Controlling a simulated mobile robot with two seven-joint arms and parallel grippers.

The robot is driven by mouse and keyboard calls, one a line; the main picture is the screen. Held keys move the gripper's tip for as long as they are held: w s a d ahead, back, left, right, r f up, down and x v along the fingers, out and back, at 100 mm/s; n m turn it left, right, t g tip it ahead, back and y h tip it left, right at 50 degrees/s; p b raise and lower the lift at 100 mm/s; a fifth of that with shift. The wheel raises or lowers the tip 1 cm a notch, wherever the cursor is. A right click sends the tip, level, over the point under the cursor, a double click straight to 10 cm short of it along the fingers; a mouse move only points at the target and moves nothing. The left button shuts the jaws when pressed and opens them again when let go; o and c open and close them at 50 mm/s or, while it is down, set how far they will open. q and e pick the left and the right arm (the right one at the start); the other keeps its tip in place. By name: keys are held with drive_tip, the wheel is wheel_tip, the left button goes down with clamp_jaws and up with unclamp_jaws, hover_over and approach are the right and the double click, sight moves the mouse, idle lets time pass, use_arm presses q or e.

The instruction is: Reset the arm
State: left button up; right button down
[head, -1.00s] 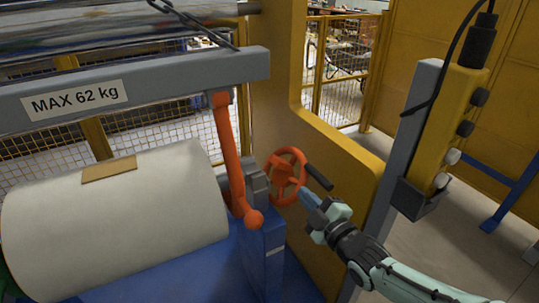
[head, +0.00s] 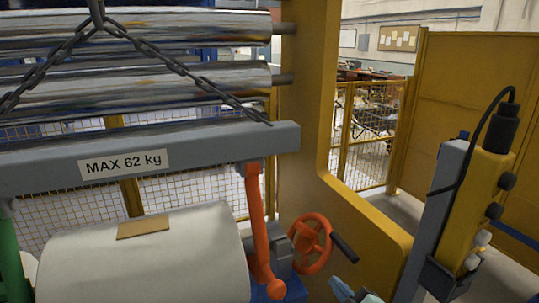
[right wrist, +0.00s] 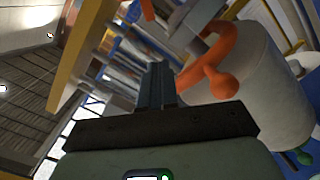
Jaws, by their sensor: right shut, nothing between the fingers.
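My right gripper (head: 352,293) shows only in part at the bottom edge of the head view, below the orange handwheel (head: 311,243) and apart from it. In the right wrist view its fingers (right wrist: 156,85) are together with nothing between them. An orange lever (head: 259,230) hangs from the right end of the grey beam (head: 40,175); in the right wrist view an orange lever (right wrist: 218,62) with a ball end shows beyond the fingers. My left gripper is not in view.
A large pale roll (head: 150,260) with a tan patch (head: 143,227) lies under the beam. A yellow frame (head: 345,215) stands right of the handwheel. A yellow control box (head: 478,205) with several buttons hangs on a grey post. Chains and shiny rollers (head: 190,80) are above.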

drive_tip(key=s+a+f+m+g+h+p, duration=0.1)
drive_tip(key=s+f+m+g+p, duration=0.3)
drive_tip(key=f, duration=0.9)
drive_tip(key=s+f+m+g+h+p, duration=0.1)
drive_tip(key=s+f+m+g+p, duration=0.4)
drive_tip(key=f, duration=0.9)
use_arm(q)
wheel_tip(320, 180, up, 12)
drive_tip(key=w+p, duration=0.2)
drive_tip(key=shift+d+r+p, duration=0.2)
drive_tip(key=shift+p, duration=0.2)
use_arm(e)
drive_tip(key=s+a+f+m+g, duration=0.2)
drive_tip(key=s+f+m+g, duration=0.1)
drive_tip(key=s, duration=0.9)
drive_tip(key=s+a+f+m+g, duration=0.2)
drive_tip(key=s+f+m+g, duration=0.2)
drive_tip(key=s, duration=0.8)
drive_tip(key=shift+s+f+m+g, duration=0.15)
drive_tip(key=shift+f+m+g, duration=0.15)
drive_tip(key=shift+f+m, duration=0.5)
